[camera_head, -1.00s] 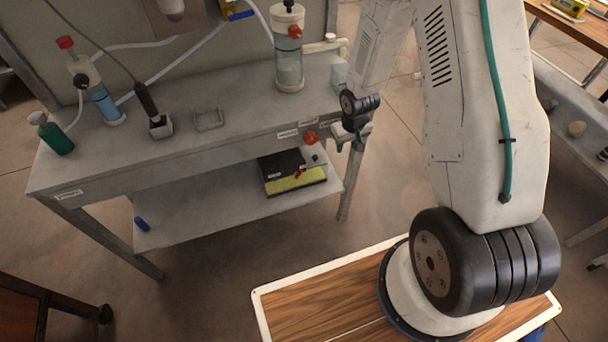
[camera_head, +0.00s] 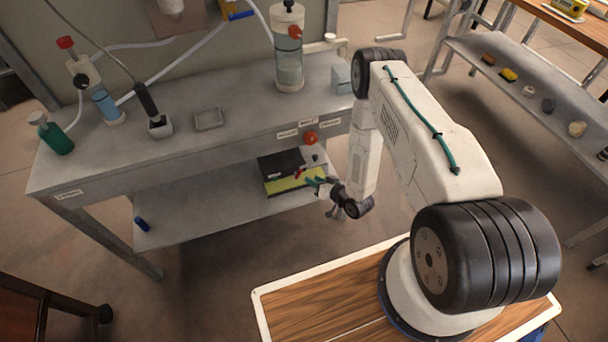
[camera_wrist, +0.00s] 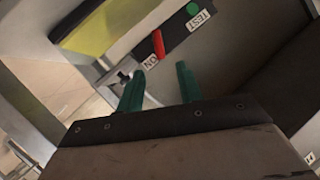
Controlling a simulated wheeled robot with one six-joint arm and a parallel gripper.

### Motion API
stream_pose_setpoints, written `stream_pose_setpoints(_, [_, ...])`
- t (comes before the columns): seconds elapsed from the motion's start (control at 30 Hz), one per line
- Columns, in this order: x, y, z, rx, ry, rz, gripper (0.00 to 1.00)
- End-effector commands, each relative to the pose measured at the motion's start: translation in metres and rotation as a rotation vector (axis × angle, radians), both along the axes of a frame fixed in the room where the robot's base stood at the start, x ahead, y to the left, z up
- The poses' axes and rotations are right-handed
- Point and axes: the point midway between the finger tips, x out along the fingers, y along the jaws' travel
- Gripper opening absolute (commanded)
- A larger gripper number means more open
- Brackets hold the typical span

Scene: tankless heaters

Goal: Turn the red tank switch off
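The red switch (camera_wrist: 158,45) is a small lever on a dark strip beside an "ON" label, seen in the wrist view. In the head view the red switch (camera_head: 299,174) shows on the black-and-yellow box (camera_head: 280,165) on the lower shelf. My gripper (camera_head: 316,183) is at the right front of this box, outside the shelf's edge or just over it. In the wrist view my gripper (camera_wrist: 160,74) has two green fingers spread apart with nothing between them. The switch lies just beyond the gap, apart from the fingers.
A green button (camera_wrist: 193,8) labelled "TEST" sits near the switch. A red knob (camera_head: 311,137) is on the bench front above the box. The bench top (camera_head: 235,145) overhangs the lower shelf (camera_head: 200,205). A blue object (camera_head: 142,224) lies at the shelf's left.

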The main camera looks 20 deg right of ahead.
Motion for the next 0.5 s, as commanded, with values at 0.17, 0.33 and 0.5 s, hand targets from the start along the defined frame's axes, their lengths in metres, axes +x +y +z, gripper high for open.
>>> stream_pose_setpoints(0.17, [0.026, 0.012, -0.010, -0.002, -0.002, 0.003, 0.36])
stream_pose_setpoints(0.33, [0.047, 0.021, -0.018, -0.002, 0.000, 0.001, 0.36])
stream_pose_setpoints(0.5, [0.057, 0.025, -0.022, -0.002, 0.001, 0.002, 0.36])
